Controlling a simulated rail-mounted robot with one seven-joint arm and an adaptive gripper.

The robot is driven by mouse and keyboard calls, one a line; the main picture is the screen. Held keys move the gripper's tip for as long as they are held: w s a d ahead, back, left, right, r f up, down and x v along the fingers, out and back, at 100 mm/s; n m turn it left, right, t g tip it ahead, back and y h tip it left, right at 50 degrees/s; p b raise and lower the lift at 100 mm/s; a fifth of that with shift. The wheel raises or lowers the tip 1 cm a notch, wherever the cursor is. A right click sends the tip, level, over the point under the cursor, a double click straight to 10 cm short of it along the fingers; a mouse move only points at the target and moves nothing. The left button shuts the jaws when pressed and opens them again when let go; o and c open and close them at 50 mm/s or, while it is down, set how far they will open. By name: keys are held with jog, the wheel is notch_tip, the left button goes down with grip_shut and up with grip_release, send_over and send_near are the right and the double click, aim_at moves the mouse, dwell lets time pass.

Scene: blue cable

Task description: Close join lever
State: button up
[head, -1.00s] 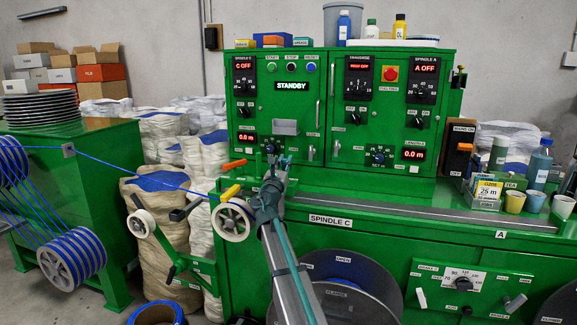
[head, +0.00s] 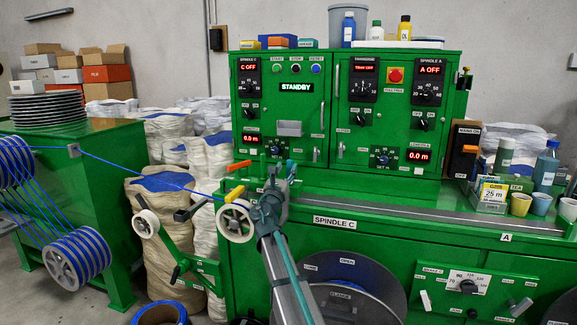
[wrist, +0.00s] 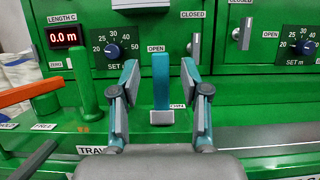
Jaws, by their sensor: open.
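My gripper (wrist: 160,72) is open in the wrist view, its two grey and teal fingers apart. An upright teal lever (wrist: 162,85) with a grey block at its foot stands between them, with a gap on each side. An "OPEN" label shows behind its upper left. A label by its foot is partly hidden, so I cannot read whether this is the join lever. In the head view my gripper (head: 281,178) is in front of the green machine's ledge, below the panel, and hides most of that spot.
Left of my gripper are a green post (wrist: 88,90) and an orange handle (wrist: 30,92). Behind are a dial (wrist: 112,50) and small panel levers (wrist: 195,45). A white reel (head: 235,221) with blue cable is close on the left. The ledge to the right is mostly clear.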

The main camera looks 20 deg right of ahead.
jog(key=v, duration=0.3)
jog(key=shift+s+a+f, duration=0.15)
jog(key=shift+s+a, duration=0.05)
jog(key=shift+s, duration=0.1)
